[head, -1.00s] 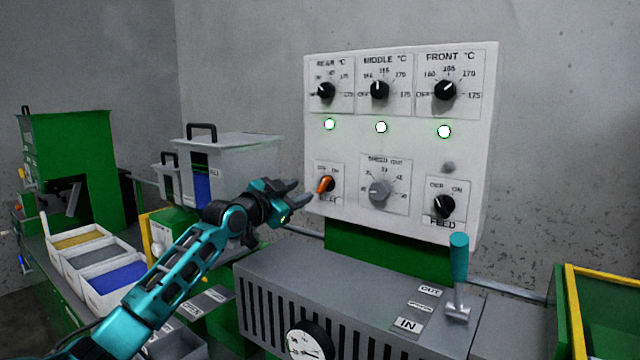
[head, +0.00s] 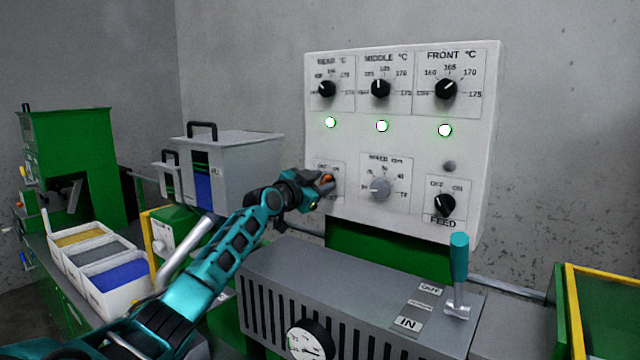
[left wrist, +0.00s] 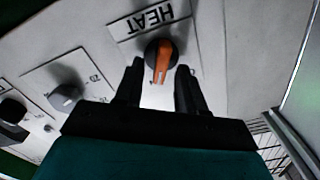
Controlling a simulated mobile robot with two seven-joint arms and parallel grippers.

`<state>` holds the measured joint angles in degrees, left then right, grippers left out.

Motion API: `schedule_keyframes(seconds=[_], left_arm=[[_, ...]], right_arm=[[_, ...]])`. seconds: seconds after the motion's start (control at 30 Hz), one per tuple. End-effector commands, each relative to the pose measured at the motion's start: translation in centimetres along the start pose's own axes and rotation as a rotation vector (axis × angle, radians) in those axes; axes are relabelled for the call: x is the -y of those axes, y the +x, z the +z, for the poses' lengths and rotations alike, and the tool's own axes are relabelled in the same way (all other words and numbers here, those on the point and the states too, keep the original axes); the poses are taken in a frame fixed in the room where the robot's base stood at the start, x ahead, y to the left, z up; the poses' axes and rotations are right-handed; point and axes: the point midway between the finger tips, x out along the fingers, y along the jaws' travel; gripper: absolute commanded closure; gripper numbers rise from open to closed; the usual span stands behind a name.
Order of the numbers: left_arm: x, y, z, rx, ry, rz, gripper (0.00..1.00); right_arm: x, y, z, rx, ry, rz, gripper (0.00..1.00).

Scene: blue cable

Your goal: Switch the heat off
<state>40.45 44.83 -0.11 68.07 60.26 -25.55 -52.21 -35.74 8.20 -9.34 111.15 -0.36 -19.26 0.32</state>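The orange heat knob (head: 328,181) is at the lower left of the white control panel (head: 410,143). In the left wrist view the knob (left wrist: 161,62) sits under an upside-down HEAT label (left wrist: 150,17), its orange grip roughly in line with my fingers. My left gripper (head: 318,183) is at the panel. In the left wrist view my left gripper (left wrist: 161,80) is open, with one finger on each side of the knob's lower part. I cannot tell whether the fingers touch it. My right gripper is not in view.
Three temperature knobs with lit green lamps (head: 381,126) are above. A grey speed knob (head: 380,188) and black feed knob (head: 444,205) are to the right. A grey machine housing (head: 350,290) with a teal lever (head: 459,258) stands below.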

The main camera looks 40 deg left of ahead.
Motion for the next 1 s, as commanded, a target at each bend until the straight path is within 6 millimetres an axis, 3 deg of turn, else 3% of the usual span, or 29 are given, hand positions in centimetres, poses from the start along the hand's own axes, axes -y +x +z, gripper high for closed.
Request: schedule_keyframes(seconds=[0.13,0.53,1.0], left_arm=[[-0.02,0.0,0.01,0.0,0.0,0.0,0.61],[0.0,-0.03,0.02,0.0,0.0,0.0,0.99],[0.03,-0.02,0.03,0.001,-0.032,0.0,1.0]], right_arm=[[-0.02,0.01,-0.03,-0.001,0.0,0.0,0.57],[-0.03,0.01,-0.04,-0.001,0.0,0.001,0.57],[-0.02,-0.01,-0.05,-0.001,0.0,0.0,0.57]])
